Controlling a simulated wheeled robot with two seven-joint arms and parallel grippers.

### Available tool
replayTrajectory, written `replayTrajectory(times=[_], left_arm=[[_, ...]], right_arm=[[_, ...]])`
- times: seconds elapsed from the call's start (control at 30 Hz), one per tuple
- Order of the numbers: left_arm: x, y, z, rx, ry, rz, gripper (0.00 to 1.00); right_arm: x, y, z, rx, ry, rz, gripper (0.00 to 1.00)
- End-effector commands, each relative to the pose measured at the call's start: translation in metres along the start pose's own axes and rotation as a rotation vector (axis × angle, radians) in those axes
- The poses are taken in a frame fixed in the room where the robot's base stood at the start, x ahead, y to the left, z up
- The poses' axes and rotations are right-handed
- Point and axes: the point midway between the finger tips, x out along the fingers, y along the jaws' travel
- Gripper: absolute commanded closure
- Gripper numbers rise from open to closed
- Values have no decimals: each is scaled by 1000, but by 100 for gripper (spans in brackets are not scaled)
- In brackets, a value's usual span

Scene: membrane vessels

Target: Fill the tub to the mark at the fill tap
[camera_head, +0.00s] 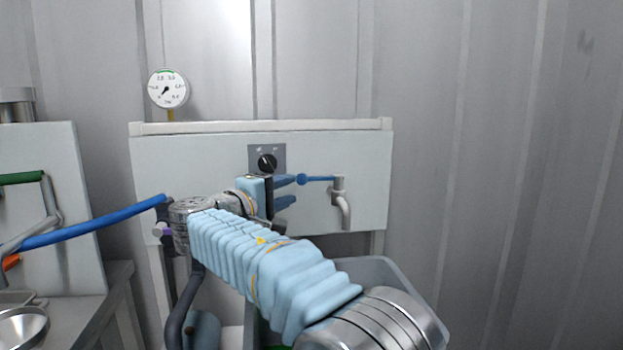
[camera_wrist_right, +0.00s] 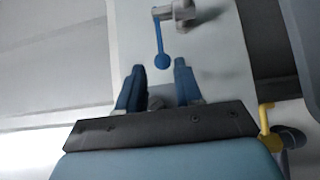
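The fill tap (camera_head: 343,205) is a grey metal spout on the white panel, with a blue lever handle (camera_head: 318,178) that points left and ends in a round knob. It also shows in the right wrist view, where the blue lever (camera_wrist_right: 159,40) has its knob just ahead of the fingers. My right gripper (camera_head: 290,191) has its two blue fingers apart, with nothing between them, just left of the lever knob. The fingers (camera_wrist_right: 158,85) show open in the wrist view too. The grey tub (camera_head: 378,266) is below the tap, largely hidden behind my right arm; its water level and mark are hidden. My left gripper is not in view.
A black dial knob (camera_head: 267,162) sits on the panel above my gripper. A round gauge (camera_head: 167,89) stands at the upper left. The right wall side is clear.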

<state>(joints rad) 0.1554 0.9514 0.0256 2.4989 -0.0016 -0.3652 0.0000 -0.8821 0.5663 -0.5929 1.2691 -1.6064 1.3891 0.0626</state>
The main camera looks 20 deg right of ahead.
Motion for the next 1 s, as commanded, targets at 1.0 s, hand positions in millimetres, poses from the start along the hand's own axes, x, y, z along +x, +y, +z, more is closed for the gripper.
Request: replayTrajectory(times=[1.0], left_arm=[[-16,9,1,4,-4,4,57]], right_arm=[[97,0,0,-1,1,-1,89]])
